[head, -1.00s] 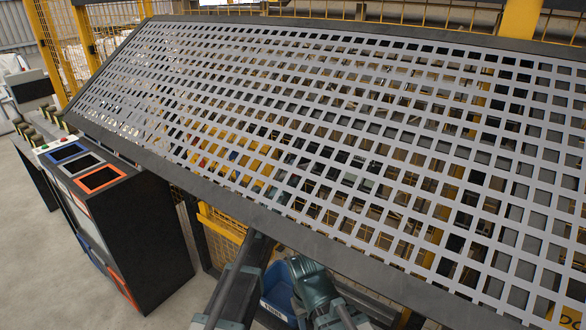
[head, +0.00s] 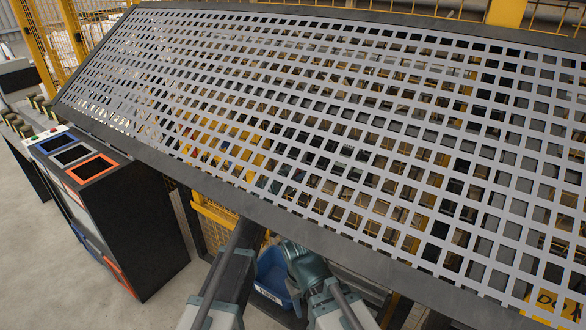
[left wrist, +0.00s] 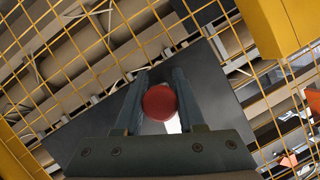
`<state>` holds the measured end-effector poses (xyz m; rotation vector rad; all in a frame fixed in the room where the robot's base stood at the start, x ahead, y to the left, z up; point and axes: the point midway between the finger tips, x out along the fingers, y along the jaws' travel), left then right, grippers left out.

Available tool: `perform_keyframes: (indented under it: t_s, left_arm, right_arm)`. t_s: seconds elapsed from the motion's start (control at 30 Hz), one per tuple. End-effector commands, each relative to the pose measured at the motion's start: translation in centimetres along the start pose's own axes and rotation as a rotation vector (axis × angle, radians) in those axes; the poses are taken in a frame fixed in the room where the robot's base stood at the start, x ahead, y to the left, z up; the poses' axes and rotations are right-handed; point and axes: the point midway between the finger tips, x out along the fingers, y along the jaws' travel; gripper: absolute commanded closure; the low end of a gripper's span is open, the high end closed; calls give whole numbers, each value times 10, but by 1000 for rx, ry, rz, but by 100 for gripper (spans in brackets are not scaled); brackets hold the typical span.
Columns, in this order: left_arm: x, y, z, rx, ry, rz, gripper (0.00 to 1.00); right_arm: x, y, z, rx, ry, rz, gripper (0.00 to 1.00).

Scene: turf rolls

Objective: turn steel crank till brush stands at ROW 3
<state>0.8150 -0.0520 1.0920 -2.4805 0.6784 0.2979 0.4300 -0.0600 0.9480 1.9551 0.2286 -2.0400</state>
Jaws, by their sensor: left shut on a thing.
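In the left wrist view, my left gripper (left wrist: 162,90) has its two fingers on either side of a round red knob (left wrist: 160,104) and is shut on it. A dark grey plate (left wrist: 85,130) lies behind the knob. The rest of the crank cannot be made out. In the head view, parts of my arm rise from the bottom middle to the lower edge of a large perforated grey panel (head: 330,120); the fingertips cannot be made out there. I cannot make out the brush or a ROW 3 mark.
A dark cabinet (head: 130,225) with blue, grey and red-framed openings stands at the left. A blue bin (head: 270,277) is under the panel beside my arm. Yellow mesh fencing (head: 45,45) is behind. Grey floor is clear at the lower left.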

Motion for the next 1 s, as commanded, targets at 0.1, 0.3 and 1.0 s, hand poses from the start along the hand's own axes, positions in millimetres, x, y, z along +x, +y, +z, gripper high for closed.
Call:
perform_keyframes:
  t_s: [0.1, 0.3, 1.0]
  left_arm:
    - [-1, 4, 0, -50, -1, 23, 100]
    - [-1, 8, -1, -103, -2, 45, 100]
    - [-1, 10, -2, -122, -2, 53, 36]
  right_arm:
    - [-1, 0, 0, 0, 0, 0, 50]
    - [-2, 0, 0, 0, 0, 0, 50]
    - [-2, 0, 0, 0, 0, 0, 50]
